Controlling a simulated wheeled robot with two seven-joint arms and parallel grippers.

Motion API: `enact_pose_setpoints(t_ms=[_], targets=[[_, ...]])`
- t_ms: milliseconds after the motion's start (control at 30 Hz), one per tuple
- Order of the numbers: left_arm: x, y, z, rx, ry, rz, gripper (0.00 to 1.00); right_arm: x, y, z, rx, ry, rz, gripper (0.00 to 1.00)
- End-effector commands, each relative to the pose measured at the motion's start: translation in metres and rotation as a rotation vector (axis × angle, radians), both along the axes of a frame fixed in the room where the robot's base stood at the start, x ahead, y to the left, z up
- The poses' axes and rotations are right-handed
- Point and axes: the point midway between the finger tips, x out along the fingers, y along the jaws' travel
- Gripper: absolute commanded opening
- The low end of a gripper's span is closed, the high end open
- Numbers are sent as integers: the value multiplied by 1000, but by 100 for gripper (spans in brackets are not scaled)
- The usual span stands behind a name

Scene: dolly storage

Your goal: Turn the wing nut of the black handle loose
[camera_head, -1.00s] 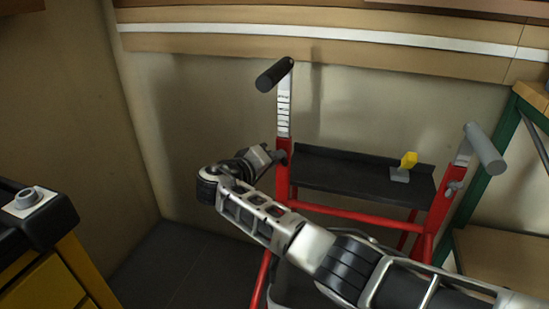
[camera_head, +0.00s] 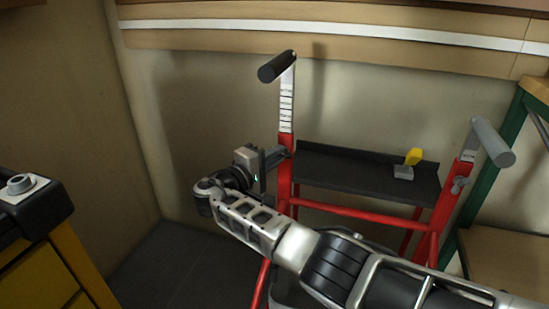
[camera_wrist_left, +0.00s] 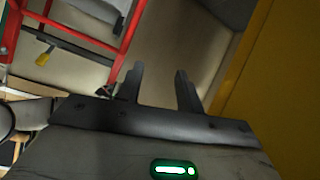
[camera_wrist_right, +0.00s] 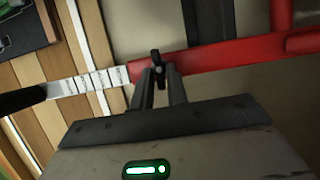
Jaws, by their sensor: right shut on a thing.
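The black handle (camera_head: 277,66) tops a white, marked post on the left upright of the red dolly (camera_head: 368,225). It also shows in the right wrist view (camera_wrist_right: 20,101). My right gripper (camera_head: 280,155) is at the joint of white post and red tube. In the right wrist view its fingers (camera_wrist_right: 160,78) are shut on the dark wing nut (camera_wrist_right: 157,62), which sticks out between the tips. In the head view the fingers hide this nut. My left gripper (camera_wrist_left: 158,82) is open and empty, away from the dolly.
A grey handle (camera_head: 492,142) with its own wing nut (camera_head: 459,184) is on the right upright. A yellow-and-grey object (camera_head: 408,166) lies on the black shelf (camera_head: 345,180). A yellow cabinet (camera_head: 45,270) stands left. The wall is close behind the dolly.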

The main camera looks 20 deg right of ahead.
Motion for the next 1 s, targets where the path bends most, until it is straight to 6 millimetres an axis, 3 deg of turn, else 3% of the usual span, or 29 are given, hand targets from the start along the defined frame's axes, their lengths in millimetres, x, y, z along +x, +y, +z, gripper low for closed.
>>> enact_pose_setpoints(t_ms=[400, 433, 500, 833, 1000], targets=[[0, -1, 2, -3, -5, 0, 36, 0, -1, -1, -6, 6, -3, 0], [0, -1, 2, -3, -5, 0, 36, 0, -1, -1, -6, 6, -3, 21], [0, -1, 2, -3, -5, 0, 36, 0, -1, 0, -6, 6, -3, 37], [1, -1, 1, -3, -5, -1, 36, -1, 1, 0, -5, 4, -1, 37], [2, -1, 0, -6, -14, 1, 36, -7, 13, -1, -4, 4, -9, 37]])
